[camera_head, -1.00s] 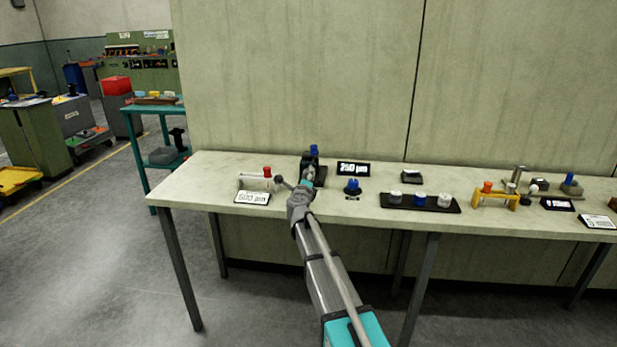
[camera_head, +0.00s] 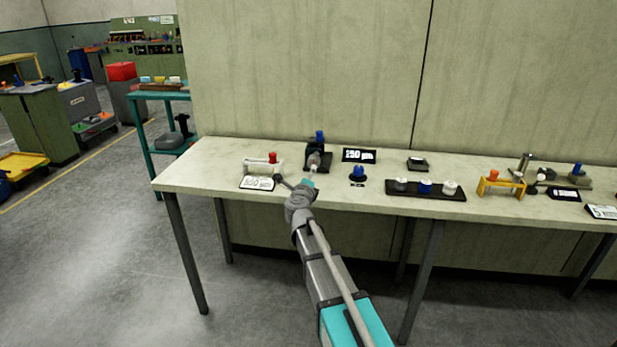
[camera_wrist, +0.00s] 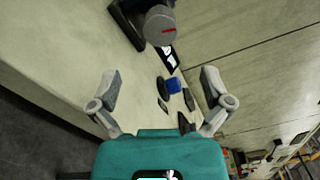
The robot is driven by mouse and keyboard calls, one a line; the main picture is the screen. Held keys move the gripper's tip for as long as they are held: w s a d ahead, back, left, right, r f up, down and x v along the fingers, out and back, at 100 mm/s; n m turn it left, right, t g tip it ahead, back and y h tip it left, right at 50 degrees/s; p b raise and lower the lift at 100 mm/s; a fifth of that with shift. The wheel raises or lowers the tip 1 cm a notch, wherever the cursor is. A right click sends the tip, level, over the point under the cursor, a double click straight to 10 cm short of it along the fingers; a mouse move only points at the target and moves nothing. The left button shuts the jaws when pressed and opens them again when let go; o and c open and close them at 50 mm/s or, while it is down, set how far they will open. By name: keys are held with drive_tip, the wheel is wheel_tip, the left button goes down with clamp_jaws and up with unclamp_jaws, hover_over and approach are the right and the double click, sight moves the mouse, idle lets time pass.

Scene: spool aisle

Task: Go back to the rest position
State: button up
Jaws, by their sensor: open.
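My gripper (camera_wrist: 160,95) is open and empty in the wrist view, its two fingers spread wide. In the head view my arm reaches up to the bench (camera_head: 225,165), and the gripper is over its front edge, largely hidden by my wrist. A dark device with a blue top (camera_head: 319,137) and a grey cylinder stands just behind the gripper. The device also shows at the top of the wrist view (camera_wrist: 125,20), apart from the fingers.
A white holder with a red knob (camera_head: 272,157) and a label card (camera_head: 257,183) are to the left. A blue knob (camera_head: 358,173), a display (camera_head: 359,155) and a black tray (camera_head: 440,192) are to the right. A wall stands behind the bench.

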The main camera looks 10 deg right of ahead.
drive_tip(key=shift+s+a+r+n+t+y, duration=0.2)
drive_tip(key=shift+a+n+y, duration=0.1)
drive_tip(key=shift+n+y, duration=0.25)
drive_tip(key=shift+s+a+r+n+t+y, duration=0.1)
drive_tip(key=shift+a+n+t+y, duration=0.2)
drive_tip(key=shift+n, duration=0.35)
drive_tip(key=s+a+f+n+g+y, duration=0.4)
drive_tip(key=s+f+n+y, duration=0.15)
drive_tip(key=n, duration=0.35)
drive_tip(key=s+a+f+n+g+y, duration=0.3)
drive_tip(key=s+f+n+y, duration=0.15)
drive_tip(key=s+n, duration=0.4)
drive_tip(key=s+d+f+n+g+h, duration=0.3)
drive_tip(key=s+d+f+g, duration=0.25)
drive_tip(key=s, duration=0.45)
drive_tip(key=s+d+f+n+g+h, duration=0.35)
drive_tip(key=s+d+g, duration=0.25)
drive_tip(key=s, duration=0.5)
wheel_tip(320, 180, up, 20)
drive_tip(key=p, duration=2)
drive_tip(key=shift+w+a+r+p, duration=0.15)
drive_tip(key=shift+w+r+p, duration=0.05)
drive_tip(key=shift+w+p, duration=0.15)
